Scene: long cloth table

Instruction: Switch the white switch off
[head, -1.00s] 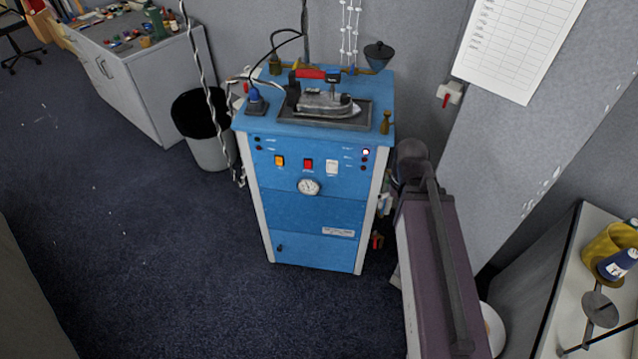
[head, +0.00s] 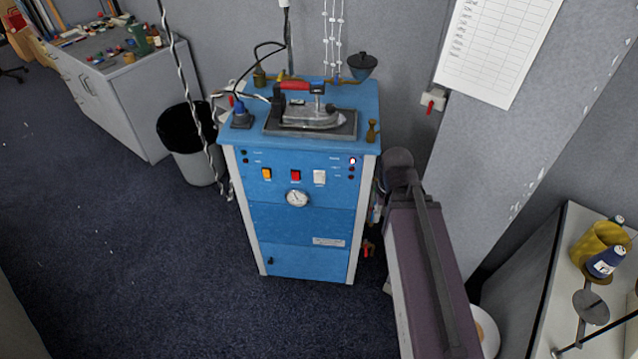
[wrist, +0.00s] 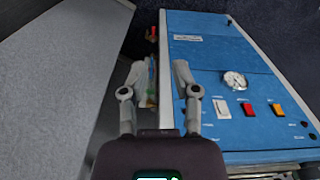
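The white switch (head: 319,177) is on the front panel of the blue steam-iron cabinet (head: 290,225), right of a red switch (head: 296,175) and an orange switch (head: 266,173). In the wrist view the cabinet appears upside down, with the white switch (wrist: 222,109) nearest my gripper among the three. My gripper (wrist: 159,75) is open and empty, its two fingers apart. It appears left of the white switch in that view, near the cabinet's side edge. I cannot tell the switch's position.
An iron (head: 310,115) rests on the cabinet top, and a round gauge (head: 297,198) sits below the switches. A bin (head: 188,150) is at the left. Open carpet (head: 130,270) lies to the front left.

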